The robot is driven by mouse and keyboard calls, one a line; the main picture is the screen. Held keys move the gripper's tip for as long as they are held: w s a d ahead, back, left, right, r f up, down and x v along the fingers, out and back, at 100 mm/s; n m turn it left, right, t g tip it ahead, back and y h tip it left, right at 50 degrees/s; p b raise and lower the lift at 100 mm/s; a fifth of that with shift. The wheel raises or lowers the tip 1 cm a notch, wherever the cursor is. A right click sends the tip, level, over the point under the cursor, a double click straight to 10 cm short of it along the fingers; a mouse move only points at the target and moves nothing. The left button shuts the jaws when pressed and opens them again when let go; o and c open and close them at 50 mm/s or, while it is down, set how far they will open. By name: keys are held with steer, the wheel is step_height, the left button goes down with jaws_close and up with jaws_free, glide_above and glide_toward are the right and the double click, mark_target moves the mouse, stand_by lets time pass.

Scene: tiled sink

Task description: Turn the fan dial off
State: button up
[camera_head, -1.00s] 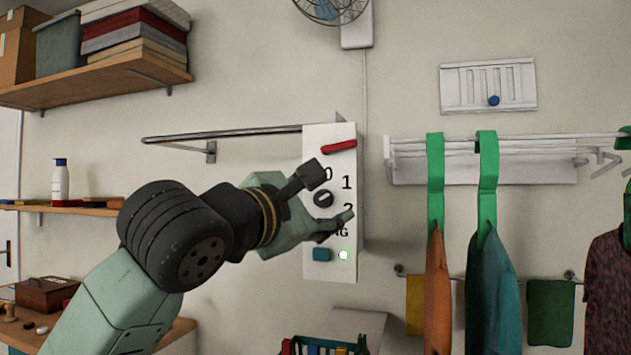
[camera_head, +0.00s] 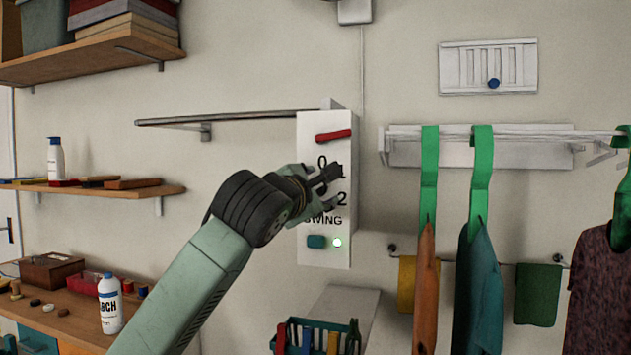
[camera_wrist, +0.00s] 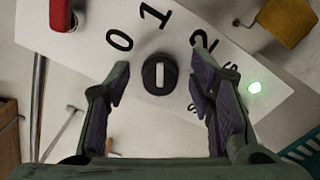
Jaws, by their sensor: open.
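The white control panel (camera_head: 313,257) is on the wall, marked 0, 1, 2 and SWING. In the wrist view the round black fan dial (camera_wrist: 159,75) shows between my fingers, with a pale mark lined up roughly towards the 1. My gripper (camera_head: 333,187) is in front of the panel and mostly hides the dial in the head view. In the wrist view my gripper (camera_wrist: 161,88) is open, one finger on each side of the dial, with gaps. I cannot tell how far the fingertips are from the panel.
A red lever (camera_head: 333,135) is above the dial. A teal button (camera_head: 316,242) and a lit green light (camera_head: 337,242) are below it. A metal rail (camera_head: 230,117) runs left of the panel; hanging clothes (camera_head: 480,280) are to the right. A basket (camera_head: 345,340) is below.

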steer(key=shift+c, duration=0.5)
steer(key=c, duration=1)
steer(key=shift+c, duration=0.2)
steer(key=shift+f+n+b, duration=0.1)
steer(key=shift+n+b, duration=0.2)
steer(key=shift+b, duration=0.35)
steer(key=shift+f+n+b, duration=0.1)
steer(key=shift+n+b, duration=0.5)
steer(key=shift+b, duration=0.2)
steer(key=shift+w+a+r+n+b, duration=0.1)
steer(key=shift+r+n+b, duration=0.05)
steer(key=shift+n+b, duration=2.25)
steer(key=shift+a+r+n+b, duration=0.1)
steer(key=shift+n+b, duration=2.05)
steer(key=shift+n, duration=0.45)
steer(key=shift+r, duration=0.1)
